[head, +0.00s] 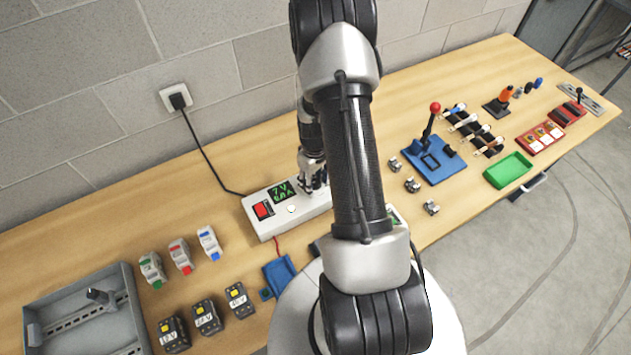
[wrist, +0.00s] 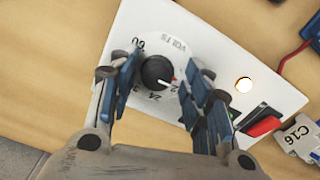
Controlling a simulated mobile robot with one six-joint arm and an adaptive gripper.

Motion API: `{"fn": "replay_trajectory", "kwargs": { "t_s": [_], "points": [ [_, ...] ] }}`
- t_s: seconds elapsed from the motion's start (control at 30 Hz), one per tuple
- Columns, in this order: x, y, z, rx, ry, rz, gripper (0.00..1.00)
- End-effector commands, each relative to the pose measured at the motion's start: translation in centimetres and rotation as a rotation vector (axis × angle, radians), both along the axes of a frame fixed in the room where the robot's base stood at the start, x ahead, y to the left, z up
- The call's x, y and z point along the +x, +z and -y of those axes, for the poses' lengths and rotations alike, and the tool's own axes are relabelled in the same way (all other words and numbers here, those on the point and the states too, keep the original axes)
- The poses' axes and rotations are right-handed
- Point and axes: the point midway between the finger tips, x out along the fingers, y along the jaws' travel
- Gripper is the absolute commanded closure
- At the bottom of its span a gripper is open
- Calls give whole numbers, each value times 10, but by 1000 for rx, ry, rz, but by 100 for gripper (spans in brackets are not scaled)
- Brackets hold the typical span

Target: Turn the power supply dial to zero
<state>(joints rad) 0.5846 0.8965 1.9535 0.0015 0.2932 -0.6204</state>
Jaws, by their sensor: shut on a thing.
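The power supply (head: 314,207) is a white box on the bench near the wall, with a green display (head: 283,192) reading 7V above a smaller line. Its panel (wrist: 225,62) also shows in the wrist view. The black dial (wrist: 154,69) has a white pointer mark at its lower right, near printed numbers. VOLTS is printed beside it. In the head view my gripper (head: 314,181) is at the box's right part and hides the dial.
A red switch (head: 262,209) and a lit round lamp (wrist: 243,85) are on the panel. A black cord runs to the wall socket (head: 178,98). Small modules (head: 180,257) stand left. A blue lever base (head: 432,160) and green tray (head: 508,170) are right.

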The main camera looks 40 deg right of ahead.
Motion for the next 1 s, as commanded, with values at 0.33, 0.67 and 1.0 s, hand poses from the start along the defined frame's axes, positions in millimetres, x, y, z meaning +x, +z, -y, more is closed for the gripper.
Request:
{"fn": "replay_trajectory", "kwargs": {
  "t_s": [0.33, 0.67, 1.0],
  "points": [
    [-1, -3, 2, -3, -1, 2, 75],
    [-2, -6, 2, -3, 259, 1, 77],
    [-4, -5, 2, 2, 580, -5, 83]
  ]
}}
